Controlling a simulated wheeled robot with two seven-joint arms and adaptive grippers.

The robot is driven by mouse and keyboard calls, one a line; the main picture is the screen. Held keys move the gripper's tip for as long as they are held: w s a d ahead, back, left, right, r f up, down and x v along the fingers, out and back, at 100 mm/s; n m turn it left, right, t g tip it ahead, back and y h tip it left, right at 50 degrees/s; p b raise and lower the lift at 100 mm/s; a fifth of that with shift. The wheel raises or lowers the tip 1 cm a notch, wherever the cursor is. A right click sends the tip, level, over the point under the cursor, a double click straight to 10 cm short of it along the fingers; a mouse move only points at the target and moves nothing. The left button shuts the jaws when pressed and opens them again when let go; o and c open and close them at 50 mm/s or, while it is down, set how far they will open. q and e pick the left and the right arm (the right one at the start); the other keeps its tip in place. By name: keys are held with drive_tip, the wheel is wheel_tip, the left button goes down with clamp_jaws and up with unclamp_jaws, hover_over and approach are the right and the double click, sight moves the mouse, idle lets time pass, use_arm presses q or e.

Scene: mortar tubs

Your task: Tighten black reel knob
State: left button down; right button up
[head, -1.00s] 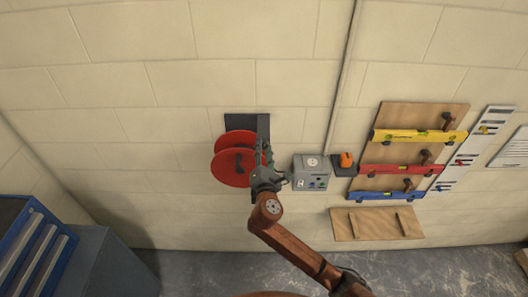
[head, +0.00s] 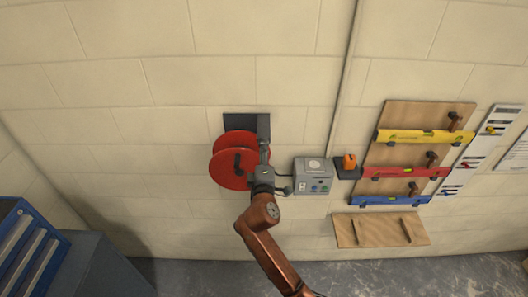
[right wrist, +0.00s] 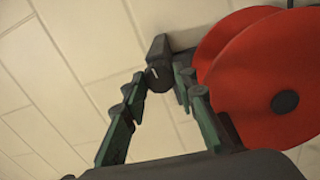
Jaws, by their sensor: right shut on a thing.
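The red reel (head: 228,172) hangs on a dark wall plate (head: 238,121) in the head view, with a dark bracket arm (head: 263,127) along its right side. The right wrist view shows the red discs (right wrist: 245,95) at right. The black knob (right wrist: 157,62), a short cylinder with a white mark on its end, sits beside the discs. My right gripper (right wrist: 160,82) has its fingertips on either side of the knob and is shut on it. In the head view my right gripper (head: 264,160) hides the knob. My left gripper is out of view.
A grey socket box (head: 313,175) is mounted just right of my right gripper, with an orange item (head: 349,161) on a small dark shelf beside it. A wooden board with coloured levels (head: 418,136) hangs further right. Blue drawers (head: 30,245) stand at lower left.

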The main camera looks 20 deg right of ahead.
drive_tip(key=shift+f+m, duration=0.1)
drive_tip(key=shift+m, duration=0.5)
drive_tip(key=shift+b, duration=0.3)
drive_tip(key=o, duration=1.2)
drive_tip(key=shift+c, duration=0.2)
drive_tip(key=v, duration=0.7)
drive_tip(key=shift+s, duration=0.25)
